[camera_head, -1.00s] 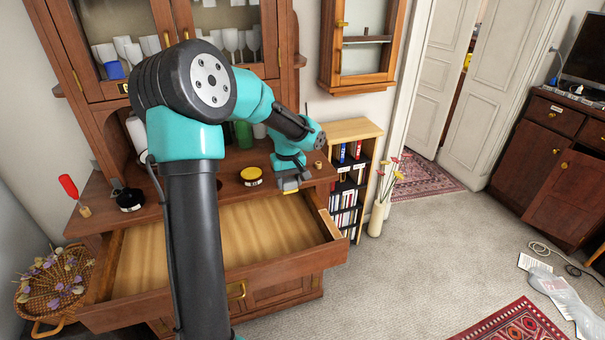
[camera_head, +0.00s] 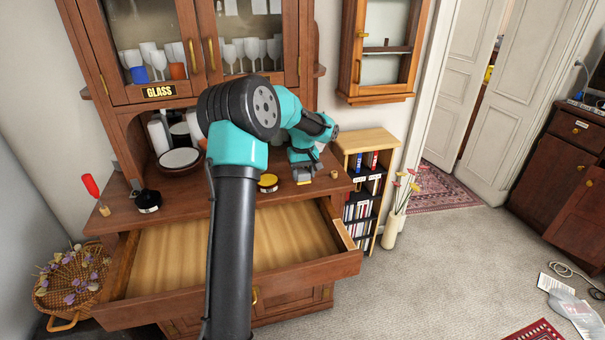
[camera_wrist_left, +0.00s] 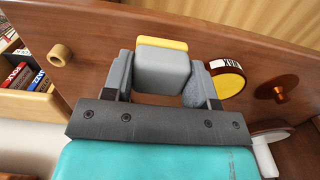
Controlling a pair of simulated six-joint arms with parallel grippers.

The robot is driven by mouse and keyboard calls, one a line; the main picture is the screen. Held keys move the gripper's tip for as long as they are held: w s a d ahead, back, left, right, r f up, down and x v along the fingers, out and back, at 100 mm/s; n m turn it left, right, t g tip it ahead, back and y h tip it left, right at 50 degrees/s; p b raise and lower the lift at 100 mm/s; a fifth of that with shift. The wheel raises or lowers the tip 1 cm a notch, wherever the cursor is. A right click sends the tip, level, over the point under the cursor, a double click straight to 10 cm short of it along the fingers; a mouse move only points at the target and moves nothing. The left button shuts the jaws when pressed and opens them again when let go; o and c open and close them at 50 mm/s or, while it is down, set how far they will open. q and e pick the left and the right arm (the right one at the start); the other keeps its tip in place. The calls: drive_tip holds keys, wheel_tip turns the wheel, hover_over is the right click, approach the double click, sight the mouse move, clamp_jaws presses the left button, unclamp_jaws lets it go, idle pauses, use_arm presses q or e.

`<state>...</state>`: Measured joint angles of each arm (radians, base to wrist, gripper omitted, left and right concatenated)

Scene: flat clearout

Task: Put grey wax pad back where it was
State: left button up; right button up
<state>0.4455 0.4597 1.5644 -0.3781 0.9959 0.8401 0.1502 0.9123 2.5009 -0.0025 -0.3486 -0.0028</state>
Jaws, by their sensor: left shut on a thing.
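The grey wax pad (camera_wrist_left: 162,68), a block with a yellow edge, sits between the fingers of my left gripper (camera_wrist_left: 162,80) in the left wrist view. My left gripper (camera_head: 303,177) is shut on it, over the right part of the cabinet's counter in the head view. The yellow edge shows low at the fingertips. Whether the pad touches the counter is unclear. A round wax tin (camera_head: 268,183) with a yellow top stands just left of the gripper; its WAX label shows in the left wrist view (camera_wrist_left: 228,78). My right gripper is out of view.
An open, empty drawer (camera_head: 180,250) juts out below the counter. A small wooden ring (camera_wrist_left: 60,55) lies near the counter's right end. A bookcase (camera_head: 365,140) is at the right.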

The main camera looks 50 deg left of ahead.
sight(302, 172)
use_arm(q)
drive_tip(key=shift+w+a+f, duration=0.15)
drive_tip(key=shift+w+a, duration=0.75)
drive_tip(key=shift+a, duration=0.1)
drive_tip(key=shift+w+a+f, duration=0.1)
drive_tip(key=shift+w+a, duration=0.75)
drive_tip(key=shift+a, duration=0.15)
drive_tip(key=shift+w+a, duration=0.15)
drive_tip(key=shift+a, duration=0.05)
drive_tip(key=shift+f, duration=1.8)
drive_tip(key=shift+f, duration=0.1)
drive_tip(key=o, duration=0.8)
wheel_tip(302, 172, up, 12)
drive_tip(key=shift+r, duration=0.1)
